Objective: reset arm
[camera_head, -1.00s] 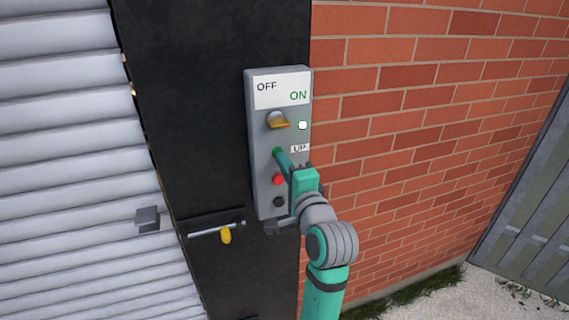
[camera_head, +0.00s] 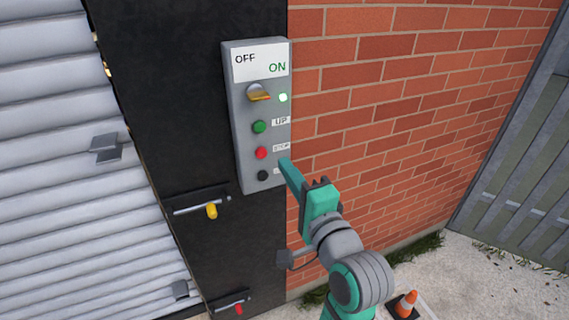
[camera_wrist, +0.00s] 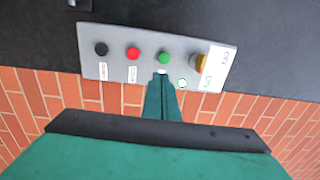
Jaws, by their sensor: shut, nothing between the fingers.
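My green gripper (camera_head: 286,164) is shut and empty. In the head view its fingertips are at the lower right edge of the grey control box, apart from the green button. The control box (camera_head: 241,115) is on the black post and carries an orange OFF/ON knob (camera_head: 258,92), a lit lamp (camera_head: 283,98), a green UP button (camera_head: 260,127), a red button (camera_head: 261,153) and a black button (camera_head: 263,175). In the wrist view the shut fingers (camera_wrist: 162,76) point at the box (camera_wrist: 122,72), just below the green button (camera_wrist: 163,58).
A grey roller shutter (camera_head: 60,190) is on the left. A yellow-handled latch (camera_head: 211,211) and a red-handled latch (camera_head: 238,308) are on the black post. A brick wall (camera_head: 390,110) is behind my arm. A traffic cone (camera_head: 406,303) stands on the ground at lower right.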

